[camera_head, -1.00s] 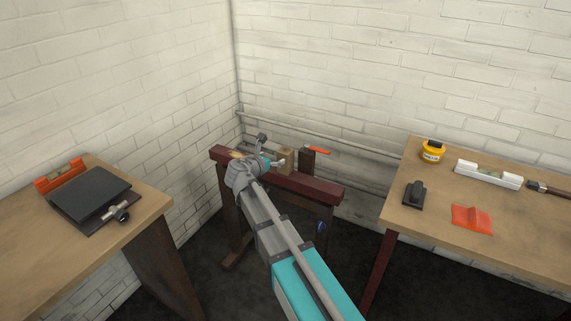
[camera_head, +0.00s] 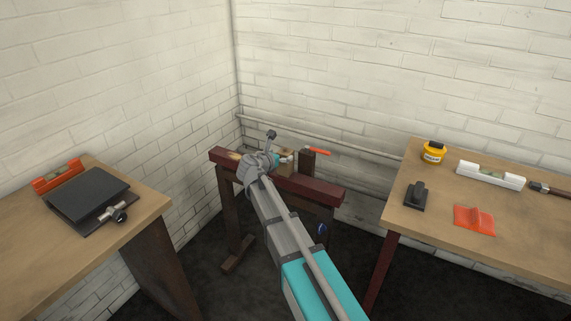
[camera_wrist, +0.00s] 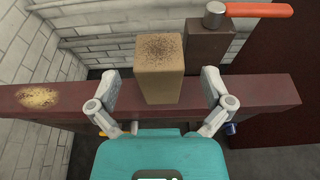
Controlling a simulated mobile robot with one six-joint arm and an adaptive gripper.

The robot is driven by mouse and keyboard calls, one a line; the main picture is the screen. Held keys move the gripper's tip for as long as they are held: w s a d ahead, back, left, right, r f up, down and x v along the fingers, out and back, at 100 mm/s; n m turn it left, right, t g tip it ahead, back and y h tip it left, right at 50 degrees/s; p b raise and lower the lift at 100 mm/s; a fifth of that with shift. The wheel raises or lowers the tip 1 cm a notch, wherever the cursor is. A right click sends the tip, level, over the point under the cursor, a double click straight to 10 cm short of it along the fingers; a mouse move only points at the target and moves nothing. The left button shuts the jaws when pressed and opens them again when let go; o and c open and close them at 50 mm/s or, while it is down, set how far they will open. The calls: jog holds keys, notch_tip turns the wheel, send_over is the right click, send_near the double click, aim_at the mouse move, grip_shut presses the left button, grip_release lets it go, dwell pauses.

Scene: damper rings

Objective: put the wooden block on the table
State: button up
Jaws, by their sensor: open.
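The wooden block (camera_wrist: 160,75) is a tan upright block with a dark speckled top. It stands on the dark red beam of a sawhorse (camera_head: 310,189). In the wrist view my gripper (camera_wrist: 162,82) is open, with one finger on each side of the block and gaps between. In the head view my gripper (camera_head: 282,160) is at the beam and mostly covers the block (camera_head: 288,154). There are two wooden tables: one at the right (camera_head: 500,245) and one at the left (camera_head: 50,245).
A dark post with an orange-handled tool (camera_wrist: 260,10) stands just right of the block. Brick walls stand behind.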

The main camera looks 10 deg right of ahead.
aim_at(285, 152)
jog(key=shift+b+x, duration=0.5)
jog(key=shift+x, duration=1.6)
jog(key=shift+w+a, duration=0.1)
jog(key=shift+c, duration=0.3)
jog(key=c, duration=1.1)
jog(key=shift+c, duration=0.2)
jog(key=shift+r, duration=0.15)
